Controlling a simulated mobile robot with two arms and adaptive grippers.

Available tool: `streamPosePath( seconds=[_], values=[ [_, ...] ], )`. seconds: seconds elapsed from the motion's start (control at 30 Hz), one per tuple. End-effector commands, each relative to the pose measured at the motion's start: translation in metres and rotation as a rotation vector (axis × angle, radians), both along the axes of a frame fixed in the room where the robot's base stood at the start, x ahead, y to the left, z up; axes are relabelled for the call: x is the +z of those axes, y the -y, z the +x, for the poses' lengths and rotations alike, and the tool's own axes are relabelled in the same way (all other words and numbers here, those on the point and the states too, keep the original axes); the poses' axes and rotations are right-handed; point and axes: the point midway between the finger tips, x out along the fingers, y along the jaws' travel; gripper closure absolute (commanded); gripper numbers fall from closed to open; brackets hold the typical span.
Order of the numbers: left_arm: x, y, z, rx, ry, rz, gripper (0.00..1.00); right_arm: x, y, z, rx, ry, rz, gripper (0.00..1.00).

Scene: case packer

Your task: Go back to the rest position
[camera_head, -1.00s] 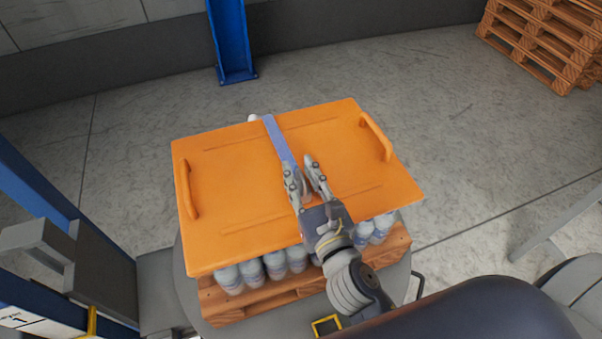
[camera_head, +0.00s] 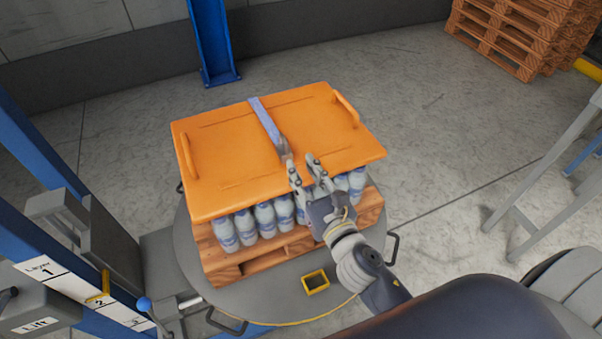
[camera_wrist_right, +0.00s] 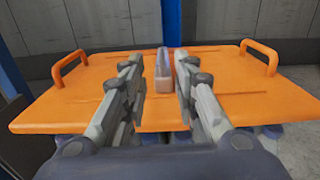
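My right gripper (camera_head: 302,174) is open and empty. It is at the near edge of the orange board (camera_head: 225,145), its fingers apart. In the right wrist view the two fingers (camera_wrist_right: 158,95) stand either side of the end of a blue-grey bar (camera_wrist_right: 164,72), with gaps between. The bar (camera_head: 266,120) lies across the middle of the board, which has a handle at each side. The board rests on several bottles (camera_head: 264,218) on a wooden pallet (camera_head: 285,248). My left gripper is not in view.
The pallet stands on a round grey turntable (camera_head: 290,293) with a yellow frame (camera_head: 315,282). A blue post (camera_head: 212,45) stands behind. A lift panel (camera_head: 75,285) is at the left. Stacked pallets (camera_head: 515,35) are at the top right, and a grey stand (camera_head: 545,165) is at the right.

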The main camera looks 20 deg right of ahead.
Motion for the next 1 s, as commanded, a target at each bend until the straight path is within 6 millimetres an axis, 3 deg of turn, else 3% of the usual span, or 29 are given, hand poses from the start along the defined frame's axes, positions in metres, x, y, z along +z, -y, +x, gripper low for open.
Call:
streamPosePath(
  seconds=[0.23,0.67,0.77,1.0],
  values=[
    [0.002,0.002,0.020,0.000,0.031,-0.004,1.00,0.000,0.001,0.001,0.000,0.000,0.000,0.73],
    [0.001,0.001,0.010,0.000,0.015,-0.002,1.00,-0.002,0.007,-0.001,-0.023,-0.018,0.065,0.73],
    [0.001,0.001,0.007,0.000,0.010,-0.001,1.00,-0.008,0.021,-0.004,-0.087,-0.064,0.234,0.73],
    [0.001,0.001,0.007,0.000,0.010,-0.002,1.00,-0.044,0.064,-0.032,-0.377,-0.217,0.927,0.73]
  ],
)
